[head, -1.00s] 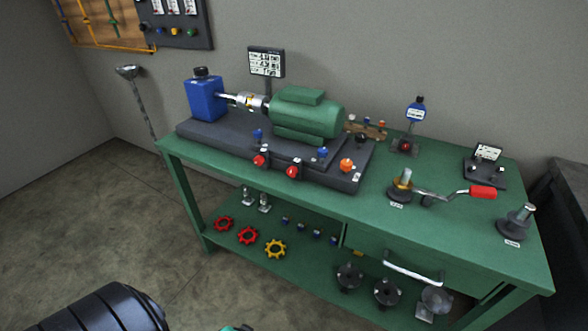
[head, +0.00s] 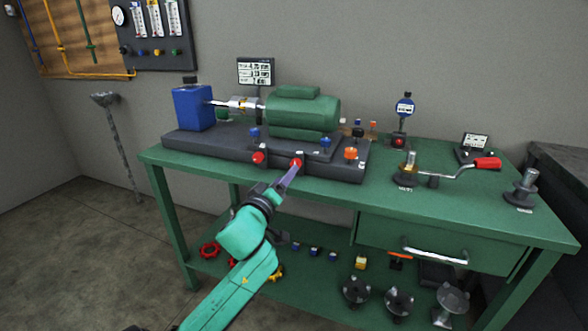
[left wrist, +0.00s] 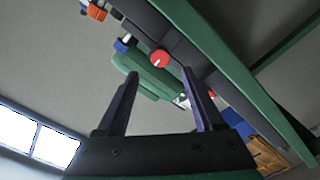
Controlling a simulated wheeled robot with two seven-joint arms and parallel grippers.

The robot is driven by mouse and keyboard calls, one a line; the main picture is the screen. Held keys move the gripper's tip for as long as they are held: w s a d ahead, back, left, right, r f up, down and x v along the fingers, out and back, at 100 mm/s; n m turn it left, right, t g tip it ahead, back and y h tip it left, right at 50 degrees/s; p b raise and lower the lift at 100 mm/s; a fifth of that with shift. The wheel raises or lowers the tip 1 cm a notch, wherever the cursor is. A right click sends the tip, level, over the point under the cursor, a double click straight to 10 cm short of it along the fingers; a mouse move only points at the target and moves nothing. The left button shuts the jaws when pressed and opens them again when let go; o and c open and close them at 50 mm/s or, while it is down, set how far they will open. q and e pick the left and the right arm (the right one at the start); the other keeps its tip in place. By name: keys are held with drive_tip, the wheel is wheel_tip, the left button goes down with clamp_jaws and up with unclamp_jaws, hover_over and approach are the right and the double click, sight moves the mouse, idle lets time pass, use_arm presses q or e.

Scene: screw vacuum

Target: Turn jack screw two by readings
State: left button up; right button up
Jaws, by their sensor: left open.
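Two red jack screw knobs sit on the front face of the dark base plate (head: 215,148) under the green motor (head: 302,115): the left red knob (head: 258,158) and the right red knob (head: 297,163). My left gripper (head: 291,174) points up at the right red knob from in front. In the left wrist view, my left gripper (left wrist: 160,73) is open, and the right red knob (left wrist: 160,58) shows between the fingertips, beyond them. The left red knob (left wrist: 212,94) is partly hidden by a finger. A display (head: 255,72) behind the motor shows several readings, too small to read. My right gripper is out of view.
Blue knobs (head: 326,142) and an orange knob (head: 351,153) are close by on the base. A crank with a red handle (head: 487,163) and a dial gauge (head: 404,107) stand on the green bench (head: 455,208). Several parts lie on the lower shelf.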

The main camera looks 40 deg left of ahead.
sight(297, 163)
use_arm(q)
drive_tip(key=x, duration=0.7)
clamp_jaws()
